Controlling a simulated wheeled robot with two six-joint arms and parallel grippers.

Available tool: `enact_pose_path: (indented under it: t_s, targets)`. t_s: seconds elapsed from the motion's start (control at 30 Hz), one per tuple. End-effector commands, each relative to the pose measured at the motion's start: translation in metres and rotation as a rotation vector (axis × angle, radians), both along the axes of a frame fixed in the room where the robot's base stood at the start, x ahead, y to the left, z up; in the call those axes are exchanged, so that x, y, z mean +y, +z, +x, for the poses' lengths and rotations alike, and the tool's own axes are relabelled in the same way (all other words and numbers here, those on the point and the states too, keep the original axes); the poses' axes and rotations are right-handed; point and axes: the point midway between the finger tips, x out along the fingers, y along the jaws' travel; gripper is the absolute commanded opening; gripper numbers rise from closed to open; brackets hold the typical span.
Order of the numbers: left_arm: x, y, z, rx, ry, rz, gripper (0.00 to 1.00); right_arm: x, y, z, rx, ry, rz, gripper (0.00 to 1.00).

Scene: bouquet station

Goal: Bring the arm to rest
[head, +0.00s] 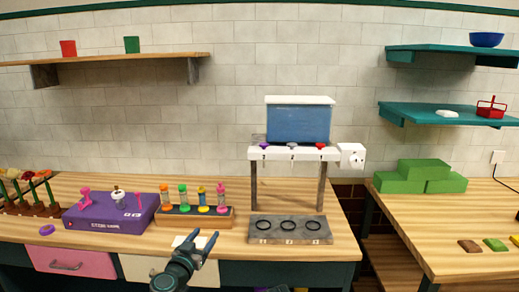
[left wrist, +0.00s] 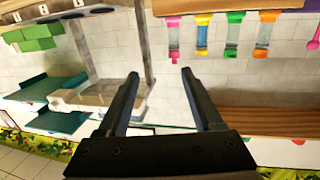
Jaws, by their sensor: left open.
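My left gripper (head: 203,241) is in the lower middle of the head view, in front of the wooden table (head: 345,245) and low over its front edge. Its two fingers are spread apart and nothing is between them. In the left wrist view the open fingers (left wrist: 157,80) point towards the white tiled wall, and that picture appears upside down. My right gripper does not show in either view.
A rack of colourful tubes (head: 195,214), a purple box (head: 108,213) and a grey plate with black rings (head: 290,230) stand on the table near the gripper. A white stand (head: 293,153) rises behind the plate. Green blocks (head: 418,177) sit on the right table.

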Motion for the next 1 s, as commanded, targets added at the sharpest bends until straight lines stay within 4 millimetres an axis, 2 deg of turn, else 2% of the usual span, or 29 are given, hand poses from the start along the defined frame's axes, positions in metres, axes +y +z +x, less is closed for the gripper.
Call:
enact_pose_path:
  t_s: [0.17,0.33,0.43,0.53,0.63,0.7,0.8,0.9,1.0]
  targets:
    - [-0.051,-0.011,-0.01,0.084,-0.152,0.013,0.67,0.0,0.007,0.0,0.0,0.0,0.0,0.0]
    - [-0.11,-0.038,-0.036,0.255,-0.335,0.044,0.67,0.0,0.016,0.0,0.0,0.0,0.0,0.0]
    - [-0.148,-0.067,-0.068,0.447,-0.451,0.087,0.67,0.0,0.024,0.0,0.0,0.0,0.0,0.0]
    - [-0.172,-0.103,-0.112,0.713,-0.515,0.164,0.67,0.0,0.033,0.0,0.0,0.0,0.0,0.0]
    - [-0.171,-0.133,-0.156,0.984,-0.479,0.257,0.67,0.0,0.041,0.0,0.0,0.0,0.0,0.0]
    - [-0.16,-0.146,-0.182,1.143,-0.404,0.326,0.67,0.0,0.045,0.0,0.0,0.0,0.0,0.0]
    - [-0.141,-0.153,-0.21,1.313,-0.267,0.408,0.67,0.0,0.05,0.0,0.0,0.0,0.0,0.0]
    - [-0.124,-0.153,-0.228,1.414,-0.137,0.466,0.67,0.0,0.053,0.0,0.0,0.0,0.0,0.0]
    - [-0.113,-0.152,-0.238,1.464,-0.047,0.5,0.67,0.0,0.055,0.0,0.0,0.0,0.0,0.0]
